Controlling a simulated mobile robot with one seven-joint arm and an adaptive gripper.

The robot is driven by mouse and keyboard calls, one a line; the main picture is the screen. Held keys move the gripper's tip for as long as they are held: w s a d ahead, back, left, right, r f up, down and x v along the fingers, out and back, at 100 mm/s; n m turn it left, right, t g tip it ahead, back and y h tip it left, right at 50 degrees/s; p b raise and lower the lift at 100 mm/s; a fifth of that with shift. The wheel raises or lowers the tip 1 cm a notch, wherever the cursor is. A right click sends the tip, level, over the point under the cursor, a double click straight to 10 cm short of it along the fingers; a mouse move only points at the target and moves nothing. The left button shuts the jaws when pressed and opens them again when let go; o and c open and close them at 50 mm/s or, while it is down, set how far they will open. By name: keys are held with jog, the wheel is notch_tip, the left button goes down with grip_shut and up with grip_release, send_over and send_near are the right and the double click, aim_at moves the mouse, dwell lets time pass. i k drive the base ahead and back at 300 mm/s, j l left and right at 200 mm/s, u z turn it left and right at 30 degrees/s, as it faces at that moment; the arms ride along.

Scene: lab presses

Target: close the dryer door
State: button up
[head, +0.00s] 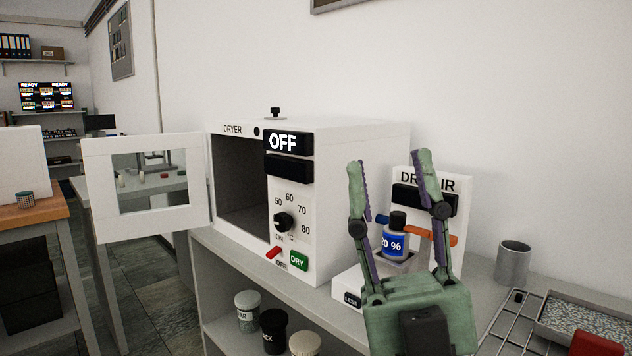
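The white dryer (345,165) stands on a grey shelf unit, its chamber open and dark, looking empty. Its display reads OFF. The dryer door (97,190), a white frame with a window, is swung wide open to the left from the left edge of the opening. My gripper (388,168) is to the right of the dryer, nearer the camera, with its fingers pointing up and spread apart. Nothing is held between them. It is well away from the door.
Behind my gripper, a white stand (458,200) holds a bottle (396,240) marked 20 %. A grey cup (513,262), a wire rack (500,325) and a tray (548,335) are at right. Several jars sit on the lower shelf.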

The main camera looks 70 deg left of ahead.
aim_at(111, 225)
jog(key=u, duration=0.45)
jog(key=i+u, duration=0.15)
jog(key=u, duration=0.8)
jog(key=i+l+u, duration=0.1)
jog(key=u, duration=0.4)
jog(key=l+u, duration=0.1)
jog(key=u, duration=0.35)
jog(key=i+j+u, duration=0.3)
jog(key=j+u, duration=0.15)
jog(key=i+j+u, duration=0.45)
jog(key=k+l, duration=0.05)
jog(key=k, duration=0.05)
